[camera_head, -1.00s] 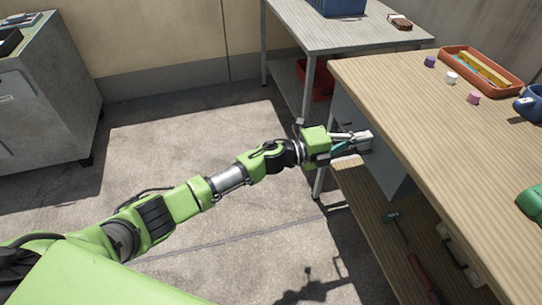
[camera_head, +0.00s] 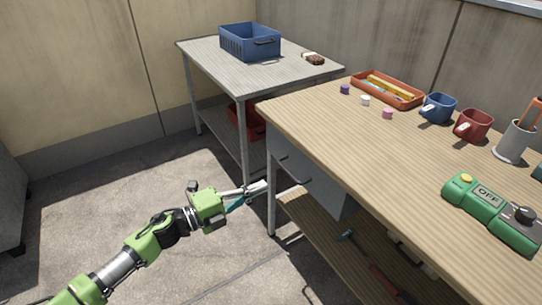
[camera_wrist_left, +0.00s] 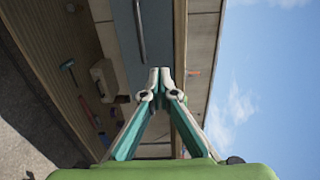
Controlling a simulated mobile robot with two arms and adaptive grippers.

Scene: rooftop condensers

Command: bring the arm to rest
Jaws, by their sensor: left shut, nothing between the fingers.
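My left gripper (camera_head: 264,187) is at the end of my green arm, low in the head view, beside the near-left leg of the wooden workbench (camera_head: 400,165). Its fingers are shut with nothing between them. In the left wrist view the fingertips (camera_wrist_left: 160,76) meet in front of a grey drawer front (camera_wrist_left: 128,28) with a long bar handle. In the head view the grey drawer unit (camera_head: 318,178) hangs under the benchtop, just right of the fingertips. I cannot tell whether they touch anything. My right gripper is not in view.
A grey table (camera_head: 205,52) with a blue basket (camera_head: 250,42) stands behind.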

